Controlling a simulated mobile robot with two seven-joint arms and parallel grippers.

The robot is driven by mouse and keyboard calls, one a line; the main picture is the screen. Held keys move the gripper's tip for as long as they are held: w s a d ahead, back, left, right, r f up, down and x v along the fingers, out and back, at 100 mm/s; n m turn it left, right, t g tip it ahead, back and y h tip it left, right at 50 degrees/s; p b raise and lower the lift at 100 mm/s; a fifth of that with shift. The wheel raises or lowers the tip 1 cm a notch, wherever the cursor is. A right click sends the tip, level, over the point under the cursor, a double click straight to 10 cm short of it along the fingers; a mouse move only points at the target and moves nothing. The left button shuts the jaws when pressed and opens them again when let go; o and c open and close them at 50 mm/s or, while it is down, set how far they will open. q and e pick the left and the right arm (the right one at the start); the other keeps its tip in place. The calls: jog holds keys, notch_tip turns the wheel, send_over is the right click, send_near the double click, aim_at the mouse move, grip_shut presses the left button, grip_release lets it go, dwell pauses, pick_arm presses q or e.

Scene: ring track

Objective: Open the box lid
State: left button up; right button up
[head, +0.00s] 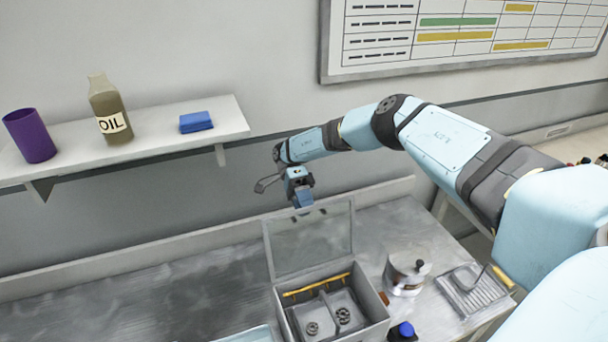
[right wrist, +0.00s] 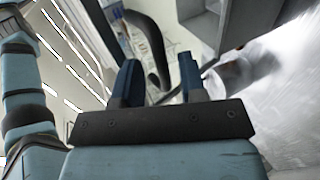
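The grey box (head: 362,333) stands on the metal worktop at the lower middle of the head view. Its clear, framed lid (head: 310,247) stands raised at the back edge, so the inside shows. Inside are compartments with small dark round parts (head: 343,315) and a yellow strip along the back. My right gripper (head: 303,199) points down near the lid's top edge; I cannot tell whether it touches it. My left gripper is out of view.
A moka pot (head: 407,274) and a wire rack (head: 472,290) stand right of the box, with a blue-capped bottle (head: 403,332) in front. A wall shelf (head: 150,133) holds a purple cup (head: 30,136), an oil bottle (head: 109,108) and a blue block (head: 196,122). The worktop's left is mostly clear.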

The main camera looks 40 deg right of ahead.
notch_tip(320, 180, up, 19)
jog(key=p, duration=0.3)
jog(key=shift+s+f+p, duration=0.2)
jog(key=shift+p, duration=0.15)
jog(key=shift+a, duration=0.1)
